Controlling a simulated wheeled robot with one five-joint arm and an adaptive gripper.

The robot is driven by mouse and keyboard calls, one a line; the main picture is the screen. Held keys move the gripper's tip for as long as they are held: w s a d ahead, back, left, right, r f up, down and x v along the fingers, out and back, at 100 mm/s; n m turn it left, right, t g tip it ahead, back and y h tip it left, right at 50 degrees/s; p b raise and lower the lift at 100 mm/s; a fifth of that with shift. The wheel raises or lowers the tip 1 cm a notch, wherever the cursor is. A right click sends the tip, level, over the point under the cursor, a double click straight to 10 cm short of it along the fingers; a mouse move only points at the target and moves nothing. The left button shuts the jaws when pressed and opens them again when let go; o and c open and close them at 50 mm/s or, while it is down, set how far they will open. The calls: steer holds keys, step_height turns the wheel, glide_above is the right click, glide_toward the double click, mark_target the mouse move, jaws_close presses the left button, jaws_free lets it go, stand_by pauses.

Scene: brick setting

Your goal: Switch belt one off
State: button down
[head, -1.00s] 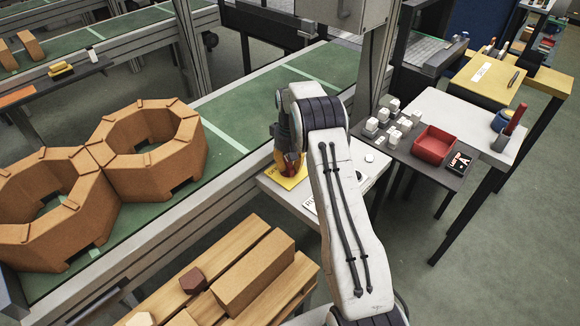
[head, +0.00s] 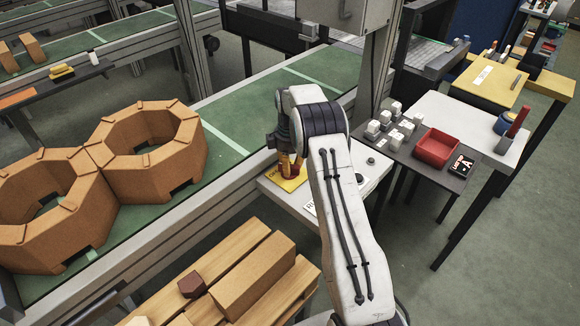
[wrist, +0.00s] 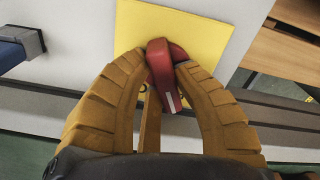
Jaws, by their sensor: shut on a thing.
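A red switch handle (wrist: 162,72) with a white mark stands on a yellow plate (wrist: 210,28), which also shows in the head view (head: 290,185) on a pale panel beside the belt. My gripper (head: 290,172) reaches down over this plate. Lettering on the plate is partly hidden by my gripper. A small dark round disc (head: 370,162) sits on the pale panel, right of my arm. The green belt (head: 225,130) runs behind.
Orange-brown octagonal brick rings (head: 150,150) stand on the belt at left. A wooden pallet (head: 245,250) with bricks lies in front. Grey floor is free at lower right.

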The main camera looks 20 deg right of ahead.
steer(key=shift+a+f+n, duration=0.1)
steer(key=shift+n, duration=1.5)
steer(key=c, duration=0.9)
jaws_free()
steer(key=shift+c, duration=0.2)
step_height(320, 180, up, 12)
